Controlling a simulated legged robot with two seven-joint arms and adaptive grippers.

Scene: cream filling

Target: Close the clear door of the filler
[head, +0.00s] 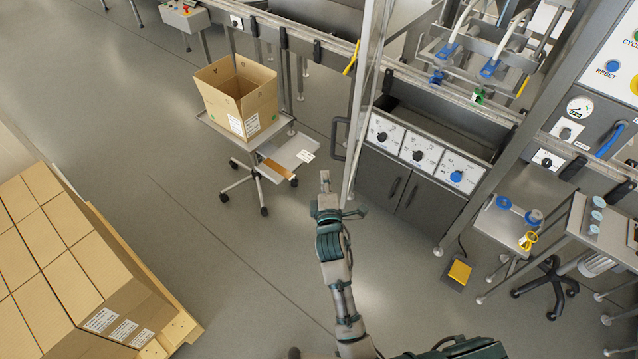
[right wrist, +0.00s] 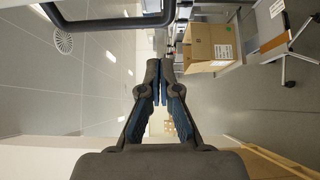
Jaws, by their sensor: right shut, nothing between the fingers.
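The clear door (head: 369,85) of the filler stands open in the head view, swung out from the machine and seen nearly edge-on. Its dark handle (head: 336,139) sticks out on the left side. The handle also shows at the top left of the right wrist view (right wrist: 110,24). My right gripper (head: 325,176) is shut and empty, just below and left of the handle and apart from it. Its closed fingers show in the right wrist view (right wrist: 163,82). The filler's front panel (head: 415,150) has several black and blue knobs. My left gripper is not in view.
A cardboard box (head: 237,94) stands on a wheeled cart left of the door. Stacked cartons (head: 55,245) on a pallet fill the lower left. A yellow foot pedal (head: 459,272) and a stool (head: 549,277) are at the right. The floor between is clear.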

